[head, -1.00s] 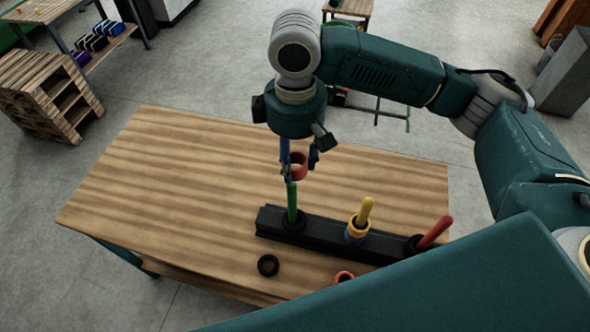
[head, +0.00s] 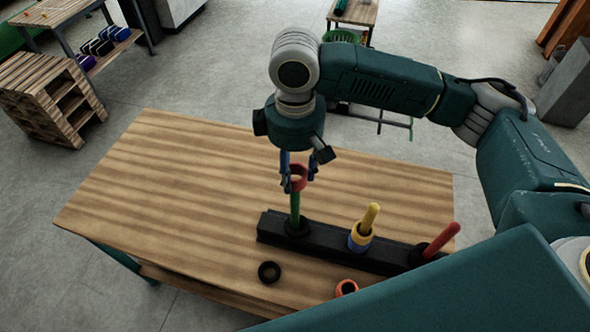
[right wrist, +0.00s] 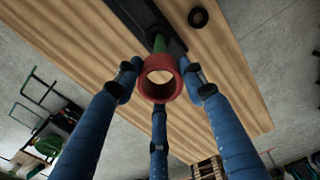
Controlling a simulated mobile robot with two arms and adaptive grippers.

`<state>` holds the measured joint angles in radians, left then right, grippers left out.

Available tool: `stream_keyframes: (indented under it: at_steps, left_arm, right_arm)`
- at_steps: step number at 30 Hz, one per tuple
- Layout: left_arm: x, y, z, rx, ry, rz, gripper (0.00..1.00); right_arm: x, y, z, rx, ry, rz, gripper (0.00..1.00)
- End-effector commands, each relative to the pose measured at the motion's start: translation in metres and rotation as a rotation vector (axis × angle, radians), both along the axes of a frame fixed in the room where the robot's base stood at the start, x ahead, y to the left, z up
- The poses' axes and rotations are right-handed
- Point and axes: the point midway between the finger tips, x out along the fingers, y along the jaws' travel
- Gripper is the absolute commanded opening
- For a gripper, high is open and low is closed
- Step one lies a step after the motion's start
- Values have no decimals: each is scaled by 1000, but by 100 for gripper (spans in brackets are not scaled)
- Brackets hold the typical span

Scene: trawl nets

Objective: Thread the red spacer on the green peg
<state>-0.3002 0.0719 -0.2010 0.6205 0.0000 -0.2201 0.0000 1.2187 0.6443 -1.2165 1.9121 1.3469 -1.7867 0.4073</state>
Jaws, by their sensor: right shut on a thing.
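The red spacer (head: 299,172) is a short ring held by my right gripper (head: 298,183) at the top of the green peg (head: 294,207). The peg stands upright at the left end of a black rack (head: 330,240). In the right wrist view my blue fingers (right wrist: 160,90) close around the spacer (right wrist: 160,90). Its hole shows light tabletop, with no green inside. The green peg (right wrist: 159,43) shows just past the spacer's far rim, so the hole and peg look offset. My left gripper is not in view.
A black ring (head: 269,271) and an orange ring (head: 346,287) lie in front. The wooden tabletop (head: 170,190) is clear at left.

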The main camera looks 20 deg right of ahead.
Motion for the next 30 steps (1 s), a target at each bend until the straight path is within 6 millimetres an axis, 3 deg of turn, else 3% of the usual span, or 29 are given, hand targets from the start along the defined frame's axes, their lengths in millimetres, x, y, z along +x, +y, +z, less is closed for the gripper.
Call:
stream_keyframes:
  at_steps: [3,18,30]
  left_arm:
    - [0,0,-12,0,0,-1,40]
    - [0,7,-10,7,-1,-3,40]
    - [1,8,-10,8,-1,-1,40]
  right_arm:
    - [0,0,-10,-1,-1,0,15]
    - [0,0,-41,1,1,-1,15]
    - [0,0,-45,0,0,-1,15]
